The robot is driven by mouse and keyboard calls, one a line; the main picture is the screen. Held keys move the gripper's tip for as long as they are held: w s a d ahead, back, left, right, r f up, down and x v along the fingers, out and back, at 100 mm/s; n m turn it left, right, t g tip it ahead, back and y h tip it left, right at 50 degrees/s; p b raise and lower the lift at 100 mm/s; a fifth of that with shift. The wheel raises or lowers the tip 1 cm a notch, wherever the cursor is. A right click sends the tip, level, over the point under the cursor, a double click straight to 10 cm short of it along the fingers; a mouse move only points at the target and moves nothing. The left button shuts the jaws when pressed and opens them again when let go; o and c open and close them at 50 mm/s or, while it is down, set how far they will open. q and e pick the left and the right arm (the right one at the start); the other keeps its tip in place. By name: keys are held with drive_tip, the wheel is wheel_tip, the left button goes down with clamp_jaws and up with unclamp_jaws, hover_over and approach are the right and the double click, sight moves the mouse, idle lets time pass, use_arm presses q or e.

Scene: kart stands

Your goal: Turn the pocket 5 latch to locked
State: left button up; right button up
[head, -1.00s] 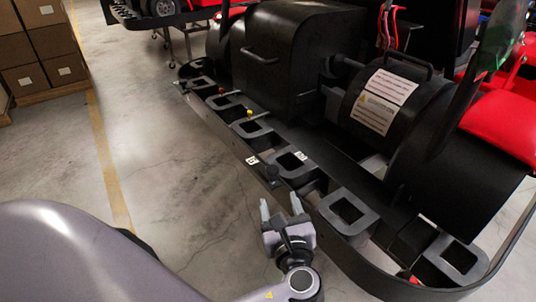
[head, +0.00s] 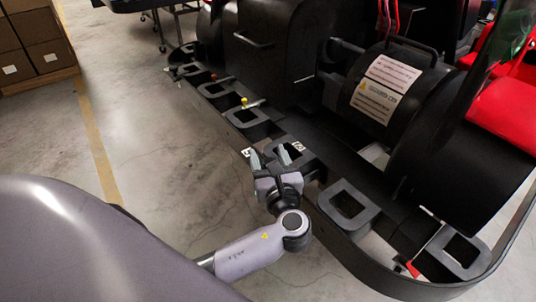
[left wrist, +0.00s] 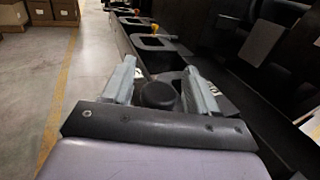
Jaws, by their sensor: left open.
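My left gripper (head: 270,157) is open at the outer edge of the kart's black side rail (head: 335,255), its fingers pointing at a square-holed pocket (head: 291,153). In the left wrist view a round black knob (left wrist: 158,95) lies between the two open fingers. I cannot tell whether they touch it. In the head view the gripper hides this knob. Small white labels (head: 299,146) sit by this pocket; their print is too small to read surely. My right gripper is not in view.
Other pockets line the rail, one (head: 346,203) nearer. A yellow knob (head: 244,101) and a red knob (head: 213,77) stand farther along; a red-tipped lever (head: 412,269) is at the near end. A black drum housing (head: 385,80) rises behind. Floor at left is clear; boxes (head: 35,40) stand far left.

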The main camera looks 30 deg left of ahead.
use_arm(q)
drive_tip(key=shift+w+a, duration=0.15)
drive_tip(key=shift+a, duration=0.05)
drive_tip(key=c, duration=1)
